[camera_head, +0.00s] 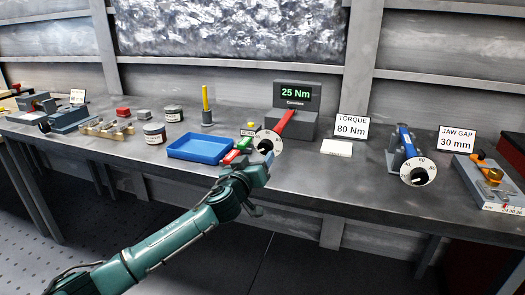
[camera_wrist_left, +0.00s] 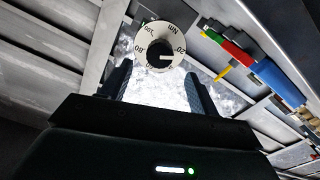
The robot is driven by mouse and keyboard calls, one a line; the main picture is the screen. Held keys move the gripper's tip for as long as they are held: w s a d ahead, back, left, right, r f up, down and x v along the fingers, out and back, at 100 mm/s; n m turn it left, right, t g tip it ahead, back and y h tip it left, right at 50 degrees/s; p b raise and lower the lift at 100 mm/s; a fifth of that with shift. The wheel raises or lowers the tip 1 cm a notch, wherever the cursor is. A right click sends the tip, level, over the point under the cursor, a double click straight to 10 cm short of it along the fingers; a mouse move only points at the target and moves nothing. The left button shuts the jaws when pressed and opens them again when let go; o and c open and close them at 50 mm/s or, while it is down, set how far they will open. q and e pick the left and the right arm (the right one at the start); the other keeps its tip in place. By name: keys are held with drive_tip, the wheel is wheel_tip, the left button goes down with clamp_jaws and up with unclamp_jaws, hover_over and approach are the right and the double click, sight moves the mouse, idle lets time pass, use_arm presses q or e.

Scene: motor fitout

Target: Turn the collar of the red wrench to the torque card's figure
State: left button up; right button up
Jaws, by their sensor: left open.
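The red wrench (camera_head: 287,121) lies on a grey stand with a display (camera_head: 295,93) reading 25 Nm. Its round white collar dial (camera_head: 275,144) faces the front of the bench. The torque card (camera_head: 351,127) reads 80 Nm. My left gripper (camera_head: 264,165) is just in front of the dial and partly covers it. In the left wrist view the dial (camera_wrist_left: 140,57) with its black centre knob (camera_wrist_left: 159,54) lies ahead, between the lines of the two open fingers (camera_wrist_left: 160,88). The knob's white mark points towards the 20 side. Contact is not visible. My right gripper is not in view.
A white block (camera_head: 337,148) lies between.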

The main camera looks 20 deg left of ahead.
sight(264, 149)
use_arm(q)
drive_tip(key=shift+w+d, duration=0.1)
drive_tip(key=shift+w, duration=2.7)
drive_tip(key=shift+c, duration=0.2)
drive_tip(key=c, duration=0.9)
